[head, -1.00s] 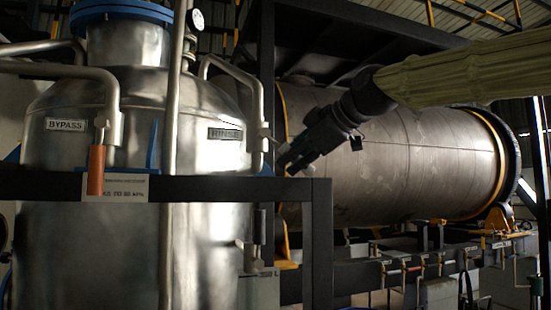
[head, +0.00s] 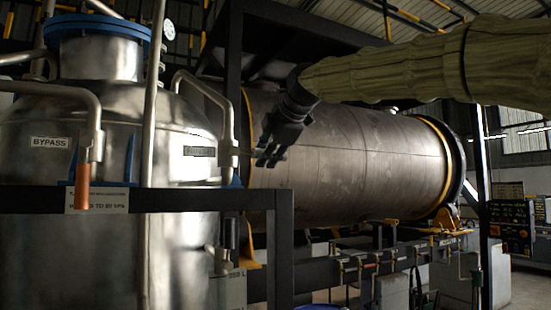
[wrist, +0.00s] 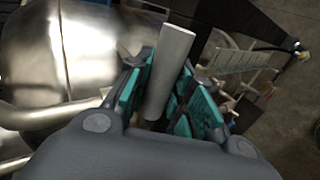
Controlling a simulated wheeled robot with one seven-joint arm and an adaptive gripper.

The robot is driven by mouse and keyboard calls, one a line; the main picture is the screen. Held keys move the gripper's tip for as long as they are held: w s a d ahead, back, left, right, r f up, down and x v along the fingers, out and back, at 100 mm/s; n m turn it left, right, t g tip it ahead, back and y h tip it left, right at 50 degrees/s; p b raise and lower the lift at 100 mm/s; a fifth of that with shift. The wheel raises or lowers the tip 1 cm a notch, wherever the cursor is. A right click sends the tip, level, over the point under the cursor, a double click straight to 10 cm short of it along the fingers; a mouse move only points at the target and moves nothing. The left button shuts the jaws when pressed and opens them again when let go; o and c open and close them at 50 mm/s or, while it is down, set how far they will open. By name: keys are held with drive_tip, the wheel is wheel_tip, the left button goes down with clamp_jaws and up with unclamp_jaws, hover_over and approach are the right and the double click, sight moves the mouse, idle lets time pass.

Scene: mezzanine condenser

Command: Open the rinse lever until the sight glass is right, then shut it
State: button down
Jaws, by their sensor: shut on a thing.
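The RINSE label (head: 199,151) is on the steel tank (head: 180,240) in the head view, with a pipe and valve (head: 226,150) just right of it. My gripper (head: 268,157) is right of that valve, pointing down and left. In the wrist view my gripper (wrist: 172,88) is shut on a plain grey cylindrical grip, the rinse lever (wrist: 170,65), which stands between the teal finger pads. The lever's angle is hard to tell in the head view, where my fingers cover it. I cannot make out the sight glass or its level.
The BYPASS lever (head: 82,185) has an orange grip and hangs down at the left. A large horizontal cylinder (head: 350,160) lies behind my gripper.

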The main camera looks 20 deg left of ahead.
drive_tip(key=shift+r, duration=0.3)
idle(0.4)
drive_tip(key=c, duration=1.2)
unclamp_jaws()
drive_tip(key=shift+c, duration=0.2)
drive_tip(key=v, duration=1.2)
drive_tip(key=shift+s, duration=0.2)
drive_tip(key=shift+a, duration=0.15)
